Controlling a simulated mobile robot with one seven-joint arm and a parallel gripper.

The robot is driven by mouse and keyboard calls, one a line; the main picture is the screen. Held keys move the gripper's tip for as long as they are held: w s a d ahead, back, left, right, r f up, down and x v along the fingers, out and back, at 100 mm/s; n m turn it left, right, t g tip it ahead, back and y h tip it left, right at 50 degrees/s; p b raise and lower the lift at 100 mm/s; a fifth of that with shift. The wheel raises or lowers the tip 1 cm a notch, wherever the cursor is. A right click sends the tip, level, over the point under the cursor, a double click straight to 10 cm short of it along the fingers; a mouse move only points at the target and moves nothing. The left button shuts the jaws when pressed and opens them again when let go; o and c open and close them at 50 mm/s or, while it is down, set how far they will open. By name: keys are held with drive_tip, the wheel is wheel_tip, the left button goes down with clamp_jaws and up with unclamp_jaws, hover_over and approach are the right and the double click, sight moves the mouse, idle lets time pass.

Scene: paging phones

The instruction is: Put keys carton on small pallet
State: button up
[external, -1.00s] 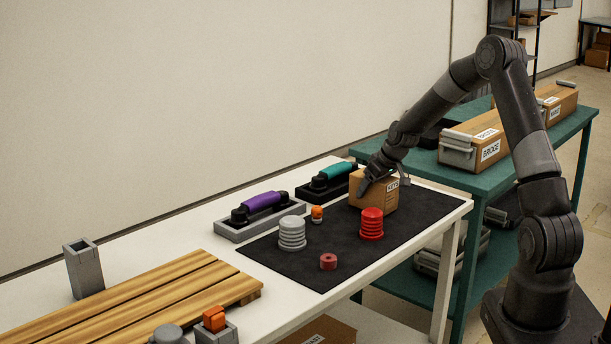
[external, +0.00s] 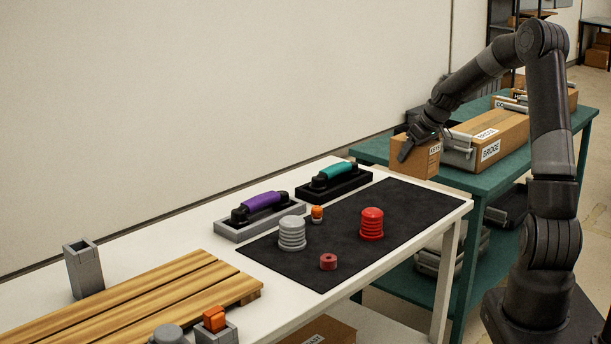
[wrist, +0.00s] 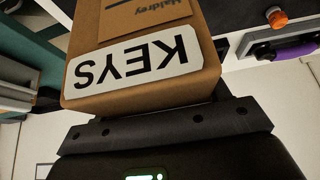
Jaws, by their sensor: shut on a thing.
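The keys carton (external: 420,158) is a small brown box with a white KEYS label. My gripper (external: 424,138) is shut on it and holds it in the air near the far right end of the white table, by the edge of the green table. In the wrist view the keys carton (wrist: 140,50) fills the upper middle, with its label upside down, against my gripper (wrist: 165,125). A wooden slatted pallet (external: 130,305) lies at the near left end of the white table; I cannot tell whether it is the small pallet.
A black mat (external: 400,215) holds a red ribbed piece (external: 371,224), a grey ribbed piece (external: 292,233), an orange-topped piece and a dark red ring. Purple (external: 260,205) and teal (external: 335,177) handsets rest in cradles behind. The green table (external: 470,178) holds the bridge carton (external: 495,140).

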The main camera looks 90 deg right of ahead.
drive_tip(key=w+a+r+n+t+y, duration=0.15)
drive_tip(key=w+a, duration=0.35)
drive_tip(key=w, duration=0.6)
drive_tip(key=w+a+n, duration=0.2)
drive_tip(key=w+a, duration=0.2)
drive_tip(key=w, duration=0.7)
drive_tip(key=w+a+n+y, duration=0.15)
drive_tip(key=w+a, duration=0.35)
drive_tip(key=w, duration=0.6)
drive_tip(key=w+a+r+n+y, duration=0.1)
drive_tip(key=w+a+n, duration=0.3)
drive_tip(key=w+a, duration=1.55)
drive_tip(key=shift+w+a+f, duration=1)
drive_tip(key=shift+a+f, duration=0.75)
drive_tip(key=shift+a, duration=0.05)
drive_tip(key=shift+w+a+f, duration=0.95)
drive_tip(key=shift+a+f, duration=0.8)
drive_tip(key=shift+f, duration=0.05)
drive_tip(key=shift+w+a+f, duration=1)
drive_tip(key=shift+a+f, duration=0.75)
drive_tip(key=shift+a, duration=0.05)
drive_tip(key=shift+f, duration=0.1)
drive_tip(key=o, duration=1.2)
drive_tip(key=shift+c, duration=0.2)
